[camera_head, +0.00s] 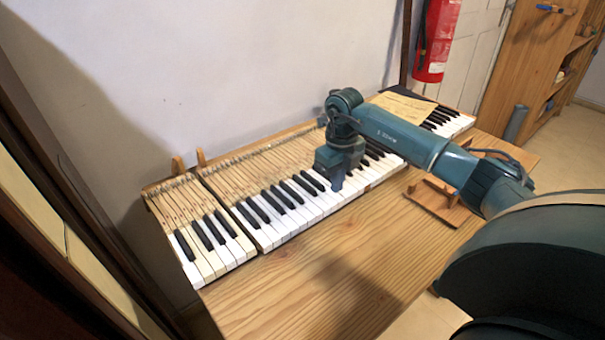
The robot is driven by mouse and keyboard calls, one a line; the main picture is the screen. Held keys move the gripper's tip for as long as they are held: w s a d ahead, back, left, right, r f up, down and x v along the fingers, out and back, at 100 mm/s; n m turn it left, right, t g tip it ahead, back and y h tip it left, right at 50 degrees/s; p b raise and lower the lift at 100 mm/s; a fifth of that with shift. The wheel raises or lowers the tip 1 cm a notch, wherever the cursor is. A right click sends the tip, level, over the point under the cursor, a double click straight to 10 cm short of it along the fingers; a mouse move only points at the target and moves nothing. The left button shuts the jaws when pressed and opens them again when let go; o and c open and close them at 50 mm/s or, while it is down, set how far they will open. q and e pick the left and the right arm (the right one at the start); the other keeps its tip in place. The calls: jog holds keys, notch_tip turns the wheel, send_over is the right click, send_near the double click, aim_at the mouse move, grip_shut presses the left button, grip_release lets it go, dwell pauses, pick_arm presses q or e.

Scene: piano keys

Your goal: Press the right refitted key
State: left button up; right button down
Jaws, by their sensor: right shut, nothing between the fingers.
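A long piano keyboard (285,230) with white and black keys lies on a wooden table. Its left section (220,262) has yellower keys and is split from the rest by a wooden divider. My right arm comes in from the right, and my right gripper (337,188) points down over the middle of the keyboard. Its fingers are shut and empty, with the tips at the white keys; I cannot tell whether they touch. The gripper and forearm hide part of the keys behind them. I cannot tell which key is the right refitted one. My left gripper is not in view.
The wooden table (330,275) is bare in front of the keys. A small wooden piece (440,200) lies at its right, below my forearm. A tan sheet (403,107) covers keys at the far right. A wall stands behind, with a red extinguisher (437,40).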

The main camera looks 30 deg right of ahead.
jog(key=shift+f, duration=0.15)
dwell(0.3)
jog(key=shift+f+b, duration=0.8)
jog(key=shift+f, duration=0.35)
jog(key=shift+r, duration=0.15)
notch_tip(320, 180, up, 9)
jog(key=p, duration=0.7)
jog(key=shift+p, duration=0.3)
